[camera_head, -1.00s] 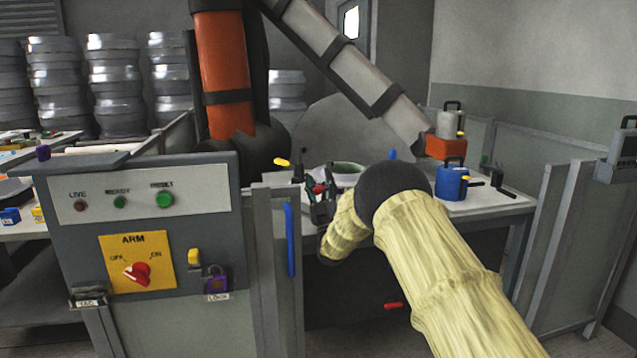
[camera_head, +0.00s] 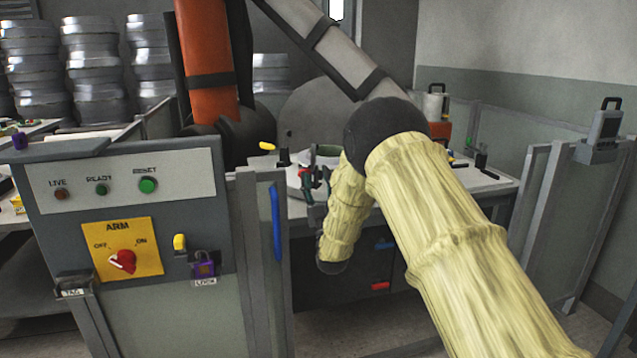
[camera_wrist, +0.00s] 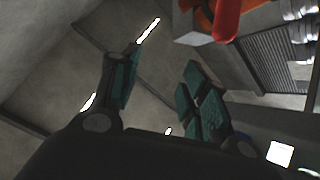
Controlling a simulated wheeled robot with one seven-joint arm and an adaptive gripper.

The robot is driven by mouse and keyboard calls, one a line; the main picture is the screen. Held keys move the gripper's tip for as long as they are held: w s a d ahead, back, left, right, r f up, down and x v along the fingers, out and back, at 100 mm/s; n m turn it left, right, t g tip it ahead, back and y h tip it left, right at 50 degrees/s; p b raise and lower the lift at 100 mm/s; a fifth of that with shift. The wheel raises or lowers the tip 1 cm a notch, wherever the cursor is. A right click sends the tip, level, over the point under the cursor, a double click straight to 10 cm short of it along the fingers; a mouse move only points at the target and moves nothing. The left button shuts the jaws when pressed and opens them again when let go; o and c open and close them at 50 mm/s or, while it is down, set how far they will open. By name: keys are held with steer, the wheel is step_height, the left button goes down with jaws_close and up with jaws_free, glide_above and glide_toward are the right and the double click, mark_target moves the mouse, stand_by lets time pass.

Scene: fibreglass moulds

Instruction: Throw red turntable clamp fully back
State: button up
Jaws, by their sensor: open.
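A red handle, likely the red turntable clamp (camera_wrist: 226,18), shows at the top of the wrist view, cut off by the edge. In the head view a small red piece (camera_head: 325,172) shows at the near edge of the turntable, close to my gripper. My gripper (camera_head: 308,183) is there beside it, partly behind my sleeved forearm. In the wrist view my gripper (camera_wrist: 161,58) is open, with its teal-padded fingers apart and nothing between them. The red handle lies beyond and right of the fingertips. The clamp's base is hidden, and I cannot tell whether a finger touches it.
A grey control panel (camera_head: 125,215) with a red ARM switch (camera_head: 122,261) stands at the left. A blue handle (camera_head: 276,222) is on the upright post beside it. Fence panels (camera_head: 560,215) stand right. An orange-and-black arm (camera_head: 206,60) rises behind the bench. A yellow-tipped lever (camera_head: 267,146) is near.

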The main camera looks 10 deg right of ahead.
steer(key=shift+s+a, duration=0.2)
steer(key=shift+s, duration=0.65)
